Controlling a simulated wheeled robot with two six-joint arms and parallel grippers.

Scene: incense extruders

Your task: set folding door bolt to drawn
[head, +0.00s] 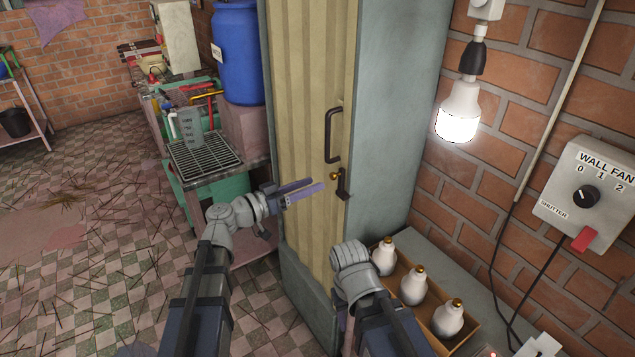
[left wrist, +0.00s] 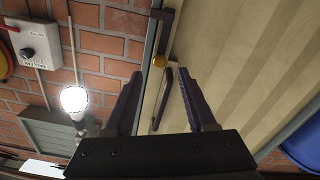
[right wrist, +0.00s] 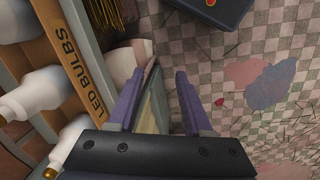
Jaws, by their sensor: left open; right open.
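The folding door (head: 303,90) is a tall cream ribbed panel, upright in a grey-green frame. Its bolt (head: 343,188) is a small dark fitting with a brass knob (head: 335,176) near the door's right edge, below a dark pull handle (head: 328,150). My left gripper (head: 308,188) is open and empty, just left of the bolt and apart from it. In the left wrist view the brass knob (left wrist: 159,61) shows beyond and between the fingertips. My right gripper (right wrist: 166,72) is open and empty, low beside the bulb box, pointing at the floor; my arm mostly hides it in the head view.
A box of LED bulbs (head: 465,330) stands low at the right, close to my right arm. A lit bulb (head: 458,115) and a wall fan switch (head: 588,195) are on the brick wall. A blue barrel (head: 237,55) and a rack (head: 203,157) stand left of the door.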

